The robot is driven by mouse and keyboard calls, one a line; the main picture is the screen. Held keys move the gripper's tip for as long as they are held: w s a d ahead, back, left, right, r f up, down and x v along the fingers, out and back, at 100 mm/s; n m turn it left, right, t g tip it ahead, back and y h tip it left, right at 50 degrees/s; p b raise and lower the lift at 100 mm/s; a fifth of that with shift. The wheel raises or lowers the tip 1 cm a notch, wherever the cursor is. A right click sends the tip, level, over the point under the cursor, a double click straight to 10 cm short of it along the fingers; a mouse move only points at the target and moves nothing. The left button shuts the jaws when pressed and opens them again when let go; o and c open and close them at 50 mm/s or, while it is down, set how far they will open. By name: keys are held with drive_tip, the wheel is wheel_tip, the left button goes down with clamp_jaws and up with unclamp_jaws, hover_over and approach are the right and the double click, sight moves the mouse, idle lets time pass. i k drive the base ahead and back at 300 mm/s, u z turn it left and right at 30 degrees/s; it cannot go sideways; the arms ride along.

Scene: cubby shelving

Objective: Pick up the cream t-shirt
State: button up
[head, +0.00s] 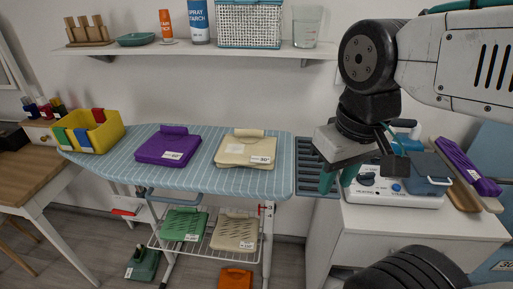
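A folded cream t-shirt (246,150) with a small white label lies on the striped blue ironing board (211,187), right of a folded purple garment (169,147). Another folded cream item (236,231) lies on the wire rack below, so there are two cream pieces in view. My gripper (338,182) is to the right of the board, over the edge of the white cabinet. Its teal fingers point down with a gap between them, and nothing shows between them. It is apart from the t-shirt.
A steam iron station (389,192) and a folded purple item (467,166) stand on the white cabinet at right. A yellow bin (91,133) is at the board's left end. A green garment (183,225) lies on the rack. A wall shelf (190,49) runs above the board.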

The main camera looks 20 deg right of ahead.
sight(248, 146)
drive_tip(key=u, duration=2.4)
drive_tip(key=i, duration=0.9)
drive_tip(key=z, duration=3.45)
drive_tip(key=i, duration=0.5)
drive_tip(key=u, duration=0.05)
